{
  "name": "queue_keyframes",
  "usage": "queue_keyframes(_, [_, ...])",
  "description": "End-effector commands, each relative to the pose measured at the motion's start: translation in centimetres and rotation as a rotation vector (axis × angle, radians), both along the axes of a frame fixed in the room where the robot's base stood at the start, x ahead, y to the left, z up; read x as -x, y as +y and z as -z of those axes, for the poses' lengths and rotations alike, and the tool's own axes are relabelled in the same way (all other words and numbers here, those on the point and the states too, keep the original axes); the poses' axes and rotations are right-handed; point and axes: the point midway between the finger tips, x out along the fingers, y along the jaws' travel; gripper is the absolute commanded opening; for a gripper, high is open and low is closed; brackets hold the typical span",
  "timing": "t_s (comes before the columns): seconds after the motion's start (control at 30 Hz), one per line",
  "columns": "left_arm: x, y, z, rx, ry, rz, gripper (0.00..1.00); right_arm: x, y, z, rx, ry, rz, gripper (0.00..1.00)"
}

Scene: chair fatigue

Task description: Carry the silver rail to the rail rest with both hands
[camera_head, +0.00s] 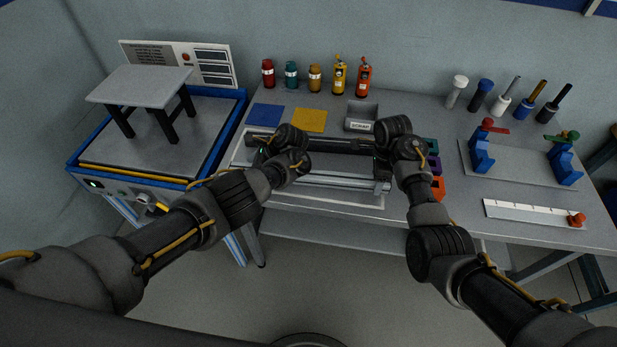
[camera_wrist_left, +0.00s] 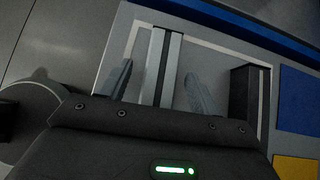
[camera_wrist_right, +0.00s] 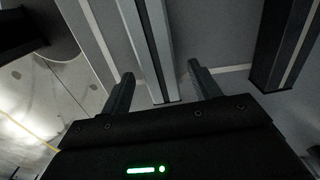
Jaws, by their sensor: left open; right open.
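The silver rail (camera_head: 335,181) lies along the front of the work table, inside a pale outlined area. My left gripper (camera_head: 268,163) is open near its left end; in the left wrist view the rail (camera_wrist_left: 161,60) runs between the spread fingers (camera_wrist_left: 158,70). My right gripper (camera_head: 381,168) is open near its right end; in the right wrist view the rail (camera_wrist_right: 157,45) also passes between the fingers (camera_wrist_right: 160,69). Contact cannot be told. Two blue supports (camera_head: 482,152) (camera_head: 563,165), apparently the rail rest, stand on a grey plate (camera_head: 520,168) at the right.
A dark rail (camera_head: 340,145) lies behind the silver one. Colored bins (camera_head: 432,168) stand just right of my right gripper. A white strip with an orange knob (camera_head: 530,214) lies before the supports. Bottles (camera_head: 315,78) line the back; a blue-framed machine (camera_head: 150,150) is left.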

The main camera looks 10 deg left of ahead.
Motion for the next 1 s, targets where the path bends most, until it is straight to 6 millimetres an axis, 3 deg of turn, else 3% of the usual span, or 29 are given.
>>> queue_keyframes(0.2, [0.0,1.2,1.3,0.000,0.001,0.001,0.62,0.0,0.0,1.8,0.001,0.000,-0.001,0.62])
queue_keyframes(0.57, [0.0,1.4,1.5,0.001,0.001,0.001,0.62,0.0,0.0,2.0,0.000,-0.001,0.000,0.62])
queue_keyframes(1.0, [0.0,1.4,1.4,0.001,0.000,0.001,0.04,0.0,0.0,2.0,0.000,-0.001,0.000,0.04])
